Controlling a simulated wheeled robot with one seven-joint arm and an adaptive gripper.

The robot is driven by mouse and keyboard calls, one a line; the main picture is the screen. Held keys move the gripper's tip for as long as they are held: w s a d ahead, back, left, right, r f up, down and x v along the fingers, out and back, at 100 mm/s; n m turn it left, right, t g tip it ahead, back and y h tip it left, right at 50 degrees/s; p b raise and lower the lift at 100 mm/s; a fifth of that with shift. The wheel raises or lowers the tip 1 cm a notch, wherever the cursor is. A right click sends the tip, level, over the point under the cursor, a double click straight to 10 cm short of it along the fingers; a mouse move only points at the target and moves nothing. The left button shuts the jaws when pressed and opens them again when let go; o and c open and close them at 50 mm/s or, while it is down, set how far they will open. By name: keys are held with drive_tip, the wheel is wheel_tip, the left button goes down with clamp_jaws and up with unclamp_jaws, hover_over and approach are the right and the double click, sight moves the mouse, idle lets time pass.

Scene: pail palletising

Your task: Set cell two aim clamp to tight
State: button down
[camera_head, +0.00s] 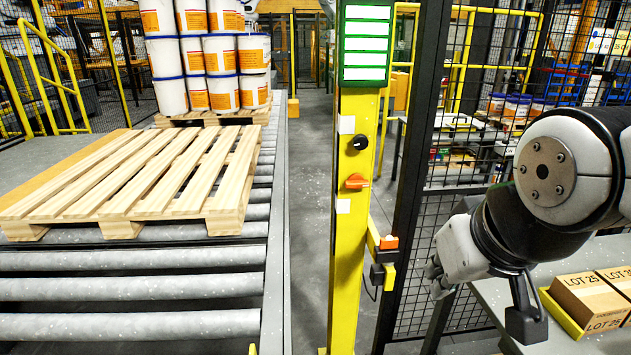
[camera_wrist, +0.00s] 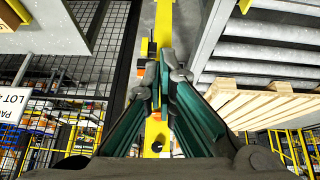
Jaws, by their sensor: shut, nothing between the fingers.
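A yellow post (camera_head: 346,270) stands in the middle of the head view. It carries a round black knob (camera_head: 360,142), an orange handle (camera_head: 357,181) lying about level below it, and two small white labels. Lower on its right side, a bracket holds an orange-topped sensor (camera_head: 388,243) with black parts under it. I cannot tell for sure which of these is the aim clamp. My gripper (camera_head: 436,282) is right of the bracket, shut and empty, apart from it in the picture. The wrist view shows the closed fingers (camera_wrist: 164,62) over the yellow post, hiding part of it.
A green-lit panel (camera_head: 366,45) tops the post. A roller conveyor (camera_head: 130,290) with an empty wooden pallet (camera_head: 130,180) lies left, stacked pails (camera_head: 207,60) behind. A black mesh fence (camera_head: 450,180) stands right of the post. Boxes (camera_head: 588,297) sit on a grey table at right.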

drive_tip(key=w+f+t+b, duration=0.2)
drive_tip(key=w+t, duration=0.3)
drive_tip(key=w, duration=0.6)
drive_tip(key=w+a+f+t+b, duration=0.1)
drive_tip(key=w+f+t+b, duration=0.2)
drive_tip(key=w, duration=0.8)
drive_tip(key=w+f+t+b, duration=0.2)
drive_tip(key=w+t, duration=0.5)
drive_tip(key=w, duration=0.4)
drive_tip(key=shift+w+a+f+t+b, duration=0.25)
drive_tip(key=shift+a+t+b, duration=0.15)
drive_tip(key=shift+b, duration=0.4)
drive_tip(key=shift+w+r, duration=0.1)
drive_tip(key=shift+r, duration=0.05)
wheel_tip(320, 180, up, 3)
hover_over(354, 182)
drive_tip(key=s, duration=0.4)
drive_tip(key=shift+w+a+f, duration=0.15)
drive_tip(key=shift+f, duration=0.45)
drive_tip(key=shift+w+a+f, duration=0.1)
drive_tip(key=shift+w+f, duration=0.05)
drive_tip(key=shift+f, duration=1.2)
drive_tip(key=shift+a+y+b, duration=0.1)
drive_tip(key=shift+y+b, duration=0.25)
drive_tip(key=shift+y, duration=0.05)
